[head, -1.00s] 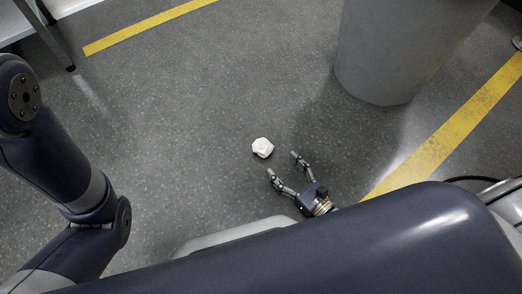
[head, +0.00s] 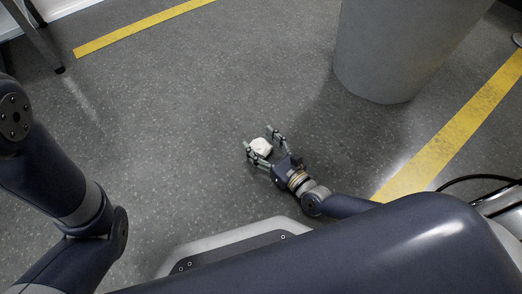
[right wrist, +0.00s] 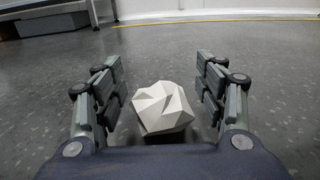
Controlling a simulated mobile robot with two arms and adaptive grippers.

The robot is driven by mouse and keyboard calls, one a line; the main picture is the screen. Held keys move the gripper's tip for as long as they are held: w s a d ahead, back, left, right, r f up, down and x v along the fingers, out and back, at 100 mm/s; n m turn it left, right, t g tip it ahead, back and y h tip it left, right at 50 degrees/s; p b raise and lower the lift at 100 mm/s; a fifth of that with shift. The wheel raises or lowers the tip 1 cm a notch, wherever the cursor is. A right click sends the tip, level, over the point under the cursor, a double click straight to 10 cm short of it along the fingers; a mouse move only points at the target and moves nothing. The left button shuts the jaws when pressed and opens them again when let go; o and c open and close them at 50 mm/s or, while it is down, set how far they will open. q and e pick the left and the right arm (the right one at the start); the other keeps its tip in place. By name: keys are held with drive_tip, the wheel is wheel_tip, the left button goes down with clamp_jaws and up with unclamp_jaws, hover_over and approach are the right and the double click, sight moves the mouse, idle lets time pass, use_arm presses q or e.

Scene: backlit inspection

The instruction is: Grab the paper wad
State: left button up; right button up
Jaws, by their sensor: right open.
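The paper wad (head: 261,147) is a small white faceted lump on the grey floor, near the middle of the head view. My right gripper (head: 259,138) is open, low by the floor, with its two fingers on either side of the wad.
A large grey round bin or column (head: 396,50) stands at the upper right. Yellow tape lines (head: 140,30) cross the floor at upper left and right. A metal-legged table or rack (head: 45,42) is at the upper left corner. The floor around the wad is clear.

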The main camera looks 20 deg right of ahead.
drive_tip(key=c, duration=0.8)
drive_tip(key=shift+r, duration=0.1)
